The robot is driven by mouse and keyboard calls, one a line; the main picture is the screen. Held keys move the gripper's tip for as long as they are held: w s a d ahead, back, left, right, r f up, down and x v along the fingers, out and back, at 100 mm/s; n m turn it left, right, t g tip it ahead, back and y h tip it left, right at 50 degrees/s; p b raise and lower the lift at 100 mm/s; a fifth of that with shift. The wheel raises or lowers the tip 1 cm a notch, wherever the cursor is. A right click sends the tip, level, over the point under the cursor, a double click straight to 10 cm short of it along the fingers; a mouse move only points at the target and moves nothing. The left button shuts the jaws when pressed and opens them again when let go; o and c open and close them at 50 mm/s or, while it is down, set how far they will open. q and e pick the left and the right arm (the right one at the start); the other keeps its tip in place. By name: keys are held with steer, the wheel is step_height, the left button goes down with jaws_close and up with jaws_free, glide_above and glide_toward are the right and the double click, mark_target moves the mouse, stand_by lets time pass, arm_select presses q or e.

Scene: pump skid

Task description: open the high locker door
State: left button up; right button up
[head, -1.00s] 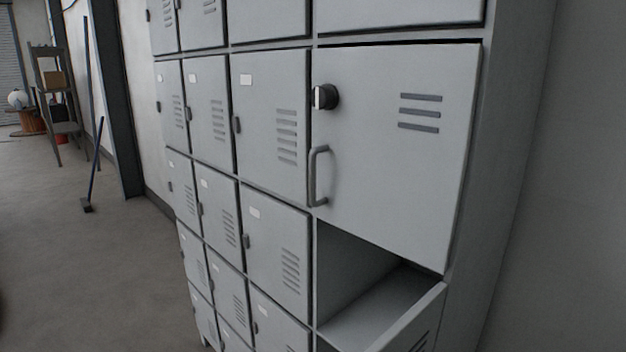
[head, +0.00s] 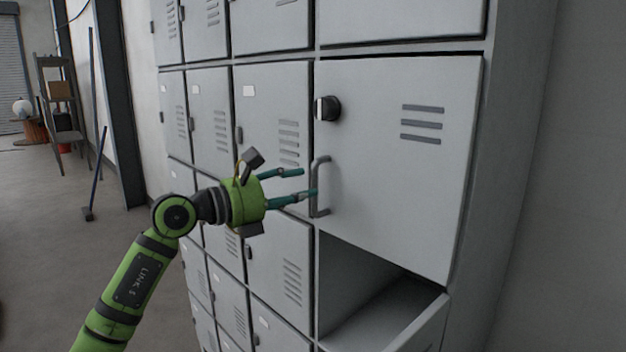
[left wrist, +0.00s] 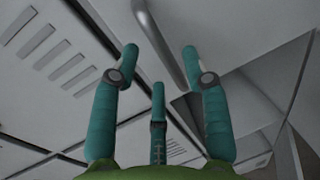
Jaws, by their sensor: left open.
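The high locker door (head: 400,180) is shut, with a black and silver knob (head: 327,108) at its upper left and three vent slots. Its grey bar handle (head: 318,187) stands upright on the left edge below the knob. My left gripper (head: 308,184) is open just left of the handle in the head view, its teal fingers pointing at it. In the left wrist view the handle (left wrist: 162,40) runs between and beyond the fingertips (left wrist: 160,52); I cannot tell whether they touch it. My right gripper is not in view.
Below the door is an open compartment (head: 350,275) with its lower door (head: 410,330) swung out. Several closed lockers (head: 272,125) stand to the left. A wall (head: 570,200) is close on the right. The floor (head: 45,220) at left is mostly clear.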

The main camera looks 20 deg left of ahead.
mark_target(313, 209)
arm_select(q)
steer(key=shift+p+x, duration=0.7)
steer(key=shift+x, duration=1.25)
jaws_close()
